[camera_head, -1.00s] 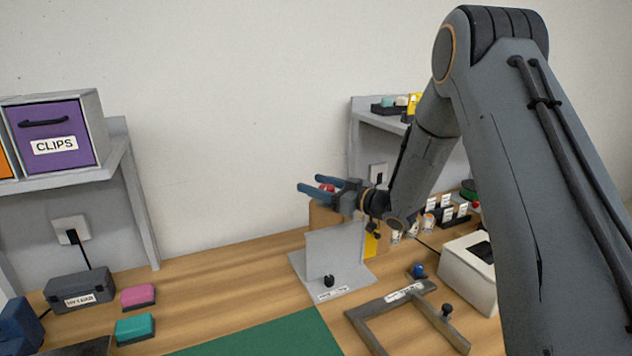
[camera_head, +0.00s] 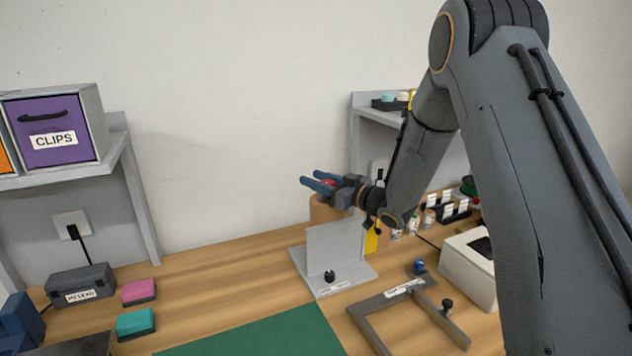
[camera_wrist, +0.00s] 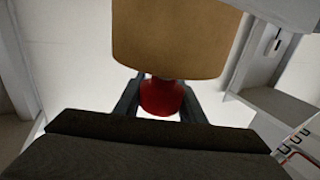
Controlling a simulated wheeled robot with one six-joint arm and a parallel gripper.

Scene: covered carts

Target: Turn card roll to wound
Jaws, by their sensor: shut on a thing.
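The card roll (camera_head: 321,214) is a tan upright cylinder behind the grey angled stand, which hides its lower part. A red knob (camera_head: 328,183) sits on its top. In the wrist view the roll (camera_wrist: 175,42) fills the upper middle, with the red knob (camera_wrist: 162,97) just below it. My gripper (camera_head: 312,180) reaches in from the right at the top of the roll. Its two fingers lie on either side of the knob and are shut on it, as the wrist view also shows. I cannot read any wound mark on the roll.
The grey angled stand (camera_head: 335,245) with a black knob is in front of the roll. A grey frame (camera_head: 368,322) and a white box (camera_head: 470,262) are to the right. A green mat (camera_head: 265,335) lies in front.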

